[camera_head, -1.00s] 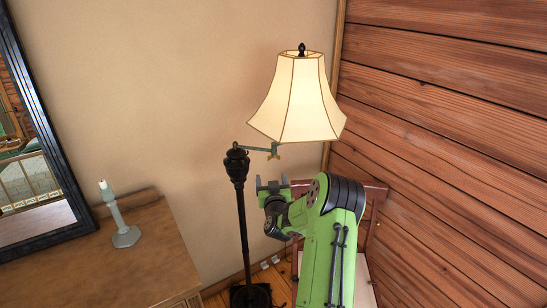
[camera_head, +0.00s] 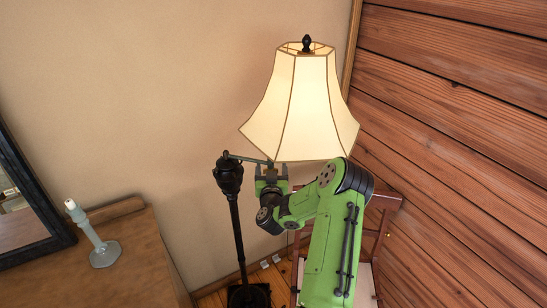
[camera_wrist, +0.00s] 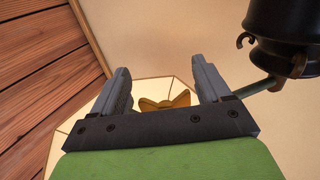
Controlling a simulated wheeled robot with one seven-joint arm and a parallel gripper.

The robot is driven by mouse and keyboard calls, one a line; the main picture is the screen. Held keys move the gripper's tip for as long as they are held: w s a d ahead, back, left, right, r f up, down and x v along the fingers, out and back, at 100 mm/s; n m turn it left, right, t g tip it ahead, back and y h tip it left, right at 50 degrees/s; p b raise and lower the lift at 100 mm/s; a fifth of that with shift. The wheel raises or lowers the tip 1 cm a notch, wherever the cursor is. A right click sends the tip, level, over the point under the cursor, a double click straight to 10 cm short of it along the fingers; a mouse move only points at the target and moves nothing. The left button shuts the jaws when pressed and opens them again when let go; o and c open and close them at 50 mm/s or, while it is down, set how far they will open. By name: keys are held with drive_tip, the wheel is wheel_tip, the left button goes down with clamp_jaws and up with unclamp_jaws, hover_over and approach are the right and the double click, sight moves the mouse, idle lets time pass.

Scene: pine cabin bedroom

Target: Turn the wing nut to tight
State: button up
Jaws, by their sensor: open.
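The wing nut (camera_wrist: 165,102) is small and brass-coloured, with two spread wings. In the wrist view it shows between my two fingers, its lower part hidden by the gripper's palm. My gripper (camera_head: 271,170) is open just under the lamp shade (camera_head: 302,105), at the end of the lamp's thin swing arm (camera_head: 246,159). In the head view my gripper covers the spot where the nut sits. The fingers (camera_wrist: 160,68) stand on either side of the nut in the wrist view, with gaps between; no contact shows.
The black lamp pole (camera_head: 236,230) stands left of my gripper. A wooden chair (camera_head: 385,205) is behind my arm, near the plank wall (camera_head: 460,120). A dresser (camera_head: 130,265) with a candlestick (camera_head: 101,248) and a mirror (camera_head: 30,205) is at left.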

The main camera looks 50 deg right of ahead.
drive_tip(key=shift+w+d, duration=0.15)
drive_tip(key=shift+a+r, duration=0.25)
drive_tip(key=shift+a, duration=0.2)
drive_tip(key=shift+d+f, duration=0.1)
drive_tip(key=shift+d, duration=0.1)
drive_tip(key=c, duration=1)
drive_tip(key=shift+o, duration=0.2)
drive_tip(key=b, duration=0.3)
drive_tip(key=shift+f, duration=0.2)
drive_tip(key=shift+w+a+r+n+t+y+b, duration=0.2)
drive_tip(key=shift+n+t+y+b, duration=0.7)
drive_tip(key=shift+n+y+b, duration=1.8)
drive_tip(key=shift+s+a+f+n+t+y+b, duration=0.2)
drive_tip(key=shift+n+t+y+b, duration=0.5)
drive_tip(key=shift+y+b, duration=2.35)
drive_tip(key=shift+w+a+r+n+t+y+b, duration=0.25)
drive_tip(key=shift+n+t+y+b, duration=1)
drive_tip(key=shift+b, duration=3.4)
drive_tip(key=shift+n, duration=0.25)
